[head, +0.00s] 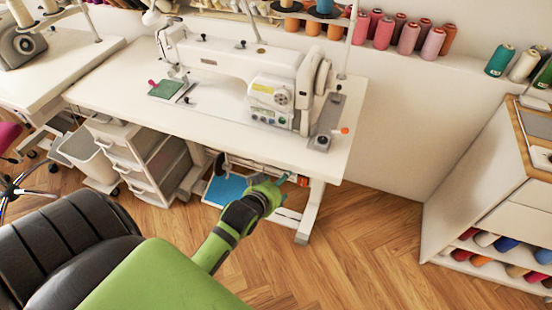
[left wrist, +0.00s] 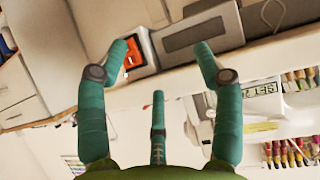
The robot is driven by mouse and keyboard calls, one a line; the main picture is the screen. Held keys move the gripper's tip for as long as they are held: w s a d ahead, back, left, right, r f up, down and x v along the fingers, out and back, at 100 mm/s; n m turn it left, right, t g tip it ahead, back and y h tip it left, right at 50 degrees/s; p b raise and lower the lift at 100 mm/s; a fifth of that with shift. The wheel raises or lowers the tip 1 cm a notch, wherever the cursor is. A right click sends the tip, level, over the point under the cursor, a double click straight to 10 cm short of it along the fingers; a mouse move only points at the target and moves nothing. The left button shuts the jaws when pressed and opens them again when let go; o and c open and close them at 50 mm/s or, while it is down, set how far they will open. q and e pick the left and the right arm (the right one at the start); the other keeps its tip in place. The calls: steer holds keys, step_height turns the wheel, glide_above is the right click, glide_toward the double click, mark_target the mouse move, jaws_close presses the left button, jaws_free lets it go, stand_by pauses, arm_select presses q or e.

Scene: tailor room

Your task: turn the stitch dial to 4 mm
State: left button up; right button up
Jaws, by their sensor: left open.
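A white sewing machine (head: 232,66) stands on a white table (head: 120,88). A round grey dial (head: 283,96) is on the front of its right-hand housing. Its markings are too small to read. My left gripper (head: 282,184) is in front of the table's front edge, lower in the picture than the dial and apart from it. In the left wrist view my left gripper (left wrist: 160,47) has its teal fingers spread wide, with nothing between them. The dial cannot be made out there. My right gripper is not in view.
A grey box (left wrist: 190,38) and an orange switch (left wrist: 132,59) show beyond the fingers in the left wrist view. White drawers (head: 138,160) stand under the table. A shelf unit (head: 490,215) with thread spools stands at right. Wooden floor (head: 365,235) between is clear.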

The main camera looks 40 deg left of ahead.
arm_select(q)
steer(key=s+d+f+m+g, duration=0.1)
steer(key=s+f, duration=0.3)
steer(key=f, duration=0.7)
steer(key=shift+s+d+f+g+h+p, duration=0.15)
steer(key=shift+d+g+h+p, duration=0.3)
steer(key=shift+d+g, duration=0.25)
steer(key=s+d+f+m+g, duration=0.2)
steer(key=s+d+f+g, duration=0.15)
steer(key=s+f, duration=1.05)
steer(key=s+f+m+g, duration=0.1)
steer(key=s+f, duration=0.3)
steer(key=s, duration=0.5)
steer(key=s+f+m+g+p, duration=0.1)
steer(key=s+f+g, duration=0.2)
steer(key=s, duration=0.7)
steer(key=shift+a+f+h, duration=0.35)
steer(key=shift+f, duration=0.4)
steer(key=shift+g, duration=0.25)
steer(key=c, duration=0.6)
steer(key=shift+o, duration=0.2)
steer(key=shift+s, duration=0.15)
